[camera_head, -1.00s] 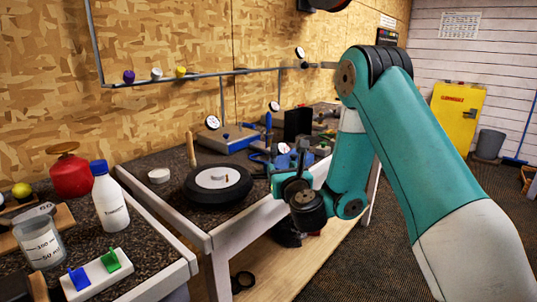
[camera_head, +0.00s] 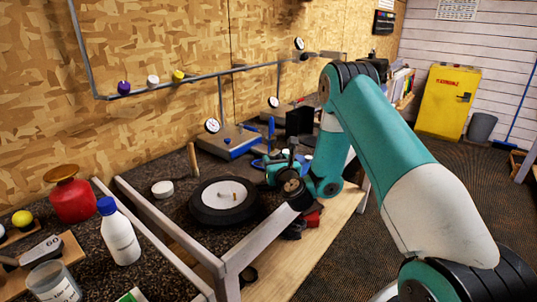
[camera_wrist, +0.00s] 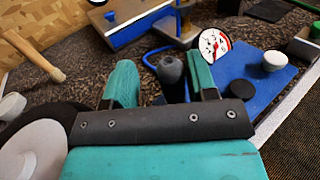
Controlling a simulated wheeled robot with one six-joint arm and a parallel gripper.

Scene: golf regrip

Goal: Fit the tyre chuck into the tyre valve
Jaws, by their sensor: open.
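The tyre (camera_head: 207,213) lies flat on the bench in the head view, with a pale hub (camera_head: 215,193). A small pale upright stub, perhaps the valve, stands on the hub (camera_head: 234,194). The tyre's edge also shows at the lower left of the wrist view (camera_wrist: 68,113). My gripper (camera_head: 283,165) is over the bench, right of the tyre. In the wrist view my gripper (camera_wrist: 161,62) is open, with its two teal fingers apart. A dark grey rounded piece, likely the tyre chuck (camera_wrist: 171,70), shows between the fingers beside a blue hose (camera_wrist: 150,58). Contact cannot be told.
A red-and-white dial gauge (camera_wrist: 213,43) and a blue mat with a white-capped piece (camera_wrist: 274,61) lie beyond the fingers. A wooden-handled mallet (camera_wrist: 35,50) lies left. A white bottle (camera_head: 120,238) and red canister (camera_head: 72,200) stand on the nearer bench.

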